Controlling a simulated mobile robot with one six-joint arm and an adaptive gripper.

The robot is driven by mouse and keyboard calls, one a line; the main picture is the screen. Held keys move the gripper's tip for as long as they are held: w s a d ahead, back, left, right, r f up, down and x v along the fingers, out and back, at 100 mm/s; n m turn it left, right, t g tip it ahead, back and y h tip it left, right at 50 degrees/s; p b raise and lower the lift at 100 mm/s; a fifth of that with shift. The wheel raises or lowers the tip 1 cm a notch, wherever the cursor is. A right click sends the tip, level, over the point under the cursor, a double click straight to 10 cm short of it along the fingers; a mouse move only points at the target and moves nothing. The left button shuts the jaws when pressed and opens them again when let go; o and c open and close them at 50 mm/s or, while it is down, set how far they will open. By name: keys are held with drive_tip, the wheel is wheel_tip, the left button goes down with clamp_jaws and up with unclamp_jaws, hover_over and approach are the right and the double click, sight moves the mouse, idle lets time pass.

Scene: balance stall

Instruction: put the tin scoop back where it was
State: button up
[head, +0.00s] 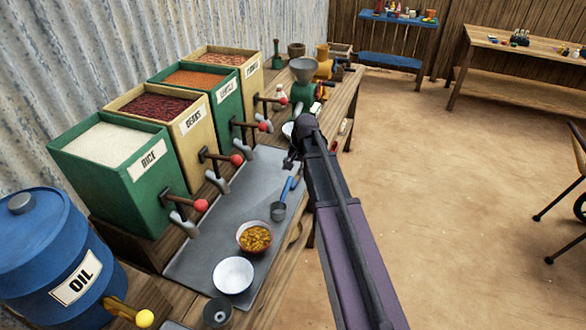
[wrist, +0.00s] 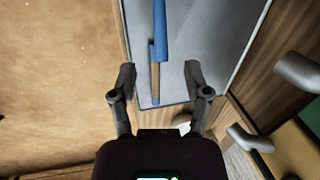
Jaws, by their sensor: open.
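The tin scoop (head: 278,211) lies on the grey metal sheet (head: 222,225), its small round cup toward the front and its blue handle pointing back. My gripper (head: 290,163) is open and low, just beyond the handle's far end. In the wrist view the blue handle (wrist: 160,32) comes down from the top edge, and a thin blue-and-brown stick-like part (wrist: 154,75) shows between my open fingertips (wrist: 160,78). I cannot tell whether that part belongs to the scoop. Nothing is gripped. The scoop's cup is out of the wrist view.
A bowl of yellow food (head: 254,238) and a white bowl (head: 233,276) stand near the scoop. Bins labelled rice (head: 148,163), beans, lentils and another line the left, with red-knobbed levers. A blue oil drum (head: 45,255) stands front left. A grinder (head: 305,90) stands farther back.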

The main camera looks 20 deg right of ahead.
drive_tip(key=s+a+n+h, duration=0.1)
drive_tip(key=s+a+n, duration=0.1)
drive_tip(key=s, duration=0.8)
drive_tip(key=s+a+n+g+h, duration=0.1)
drive_tip(key=s+n, duration=0.3)
drive_tip(key=s, duration=0.6)
drive_tip(key=shift+s+a+f, duration=0.2)
drive_tip(key=shift+s+a, duration=0.2)
drive_tip(key=shift+a, duration=0.5)
